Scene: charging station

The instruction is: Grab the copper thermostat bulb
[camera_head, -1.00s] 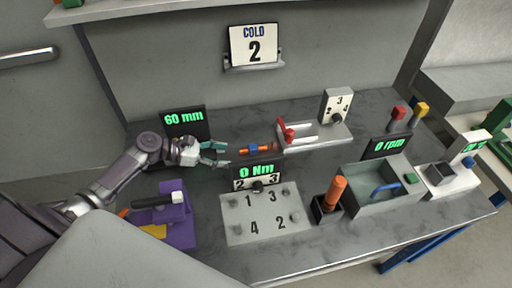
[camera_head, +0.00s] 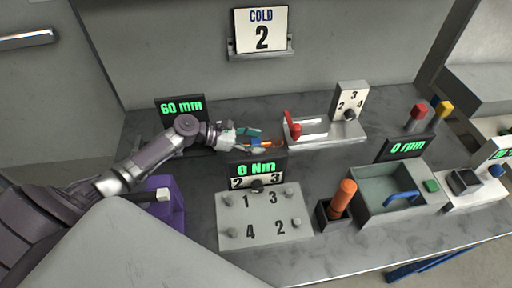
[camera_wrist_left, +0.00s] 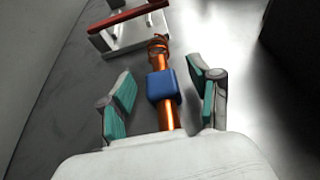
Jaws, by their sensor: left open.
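The copper thermostat bulb (camera_wrist_left: 168,114) is an orange metallic rod with a blue block (camera_wrist_left: 163,86) around its middle. In the left wrist view it lies lengthwise between the two teal-padded fingers of my open left gripper (camera_wrist_left: 162,98), with visible gaps to both fingers. In the head view my left gripper (camera_head: 247,139) is over the bulb (camera_head: 262,145), which is partly hidden by the fingers. I cannot tell whether the near end of the bulb touches the palm. My right gripper is not in view.
A grey fixture with a red lever (camera_head: 293,124) stands just beyond the bulb. The "0 Nm" display (camera_head: 257,168) and numbered panel (camera_head: 262,218) are in front. The "60 mm" display (camera_head: 181,108) is behind my left arm. A purple holder (camera_head: 172,205) sits at left.

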